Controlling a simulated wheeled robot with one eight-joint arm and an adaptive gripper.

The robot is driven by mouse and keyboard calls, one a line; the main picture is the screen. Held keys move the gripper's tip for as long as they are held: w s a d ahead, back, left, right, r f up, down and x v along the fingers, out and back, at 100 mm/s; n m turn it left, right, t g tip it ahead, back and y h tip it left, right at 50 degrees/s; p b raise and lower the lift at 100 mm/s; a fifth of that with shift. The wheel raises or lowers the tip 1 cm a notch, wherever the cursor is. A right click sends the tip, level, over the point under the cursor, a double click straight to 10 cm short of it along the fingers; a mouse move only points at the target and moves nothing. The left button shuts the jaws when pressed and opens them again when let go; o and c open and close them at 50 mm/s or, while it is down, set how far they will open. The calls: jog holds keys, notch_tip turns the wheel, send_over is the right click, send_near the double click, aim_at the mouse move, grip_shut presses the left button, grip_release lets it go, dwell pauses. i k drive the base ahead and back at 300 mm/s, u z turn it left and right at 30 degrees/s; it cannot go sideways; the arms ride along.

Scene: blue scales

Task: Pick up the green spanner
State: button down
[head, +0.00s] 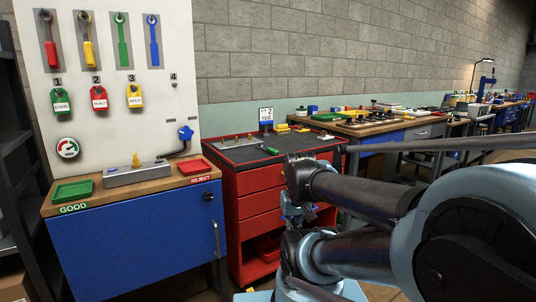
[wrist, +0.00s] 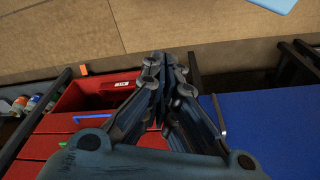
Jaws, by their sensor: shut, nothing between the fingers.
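The green spanner (head: 123,42) hangs upright on the white tool board (head: 100,135) in the head view, between the yellow spanner (head: 88,42) and the blue spanner (head: 154,42). My gripper (wrist: 166,64) is shut and empty in the wrist view, with its fingers together. It is well away from the board, low in front of the red drawer cabinet (head: 253,192). The green spanner is not in the wrist view. A smaller green-handled tool (head: 270,150) lies on the cabinet top.
A blue bench (head: 140,240) with a green tray (head: 72,191) and a red tray (head: 195,167) stands below the board. Tags and a gauge (head: 67,148) hang under the spanners.

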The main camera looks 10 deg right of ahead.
aim_at(272, 151)
jog(key=z, duration=1.6)
jog(key=k, duration=1)
jog(key=u, duration=1.25)
jog(key=i, duration=1)
jog(key=z, duration=0.05)
